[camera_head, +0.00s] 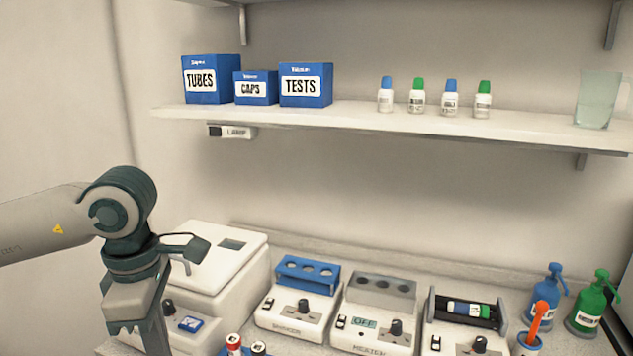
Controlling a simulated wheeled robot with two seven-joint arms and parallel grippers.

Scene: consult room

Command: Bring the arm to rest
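My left arm comes in from the left edge at mid-height and bends down at a dark wrist joint. My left gripper (138,328) hangs at the lower left, pointing down, in front of the white lidded machine. Its fingertips run towards the bottom edge of the picture, so whether it is open or shut is unclear. I see nothing held in it. My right arm and gripper are not in view.
A white lidded machine (215,262) stands just behind my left gripper. Right of it are a shaker (290,318), a heater (372,325), another device with tubes (465,325) and pump bottles (587,308). A shelf (350,116) with boxes and small bottles runs above.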

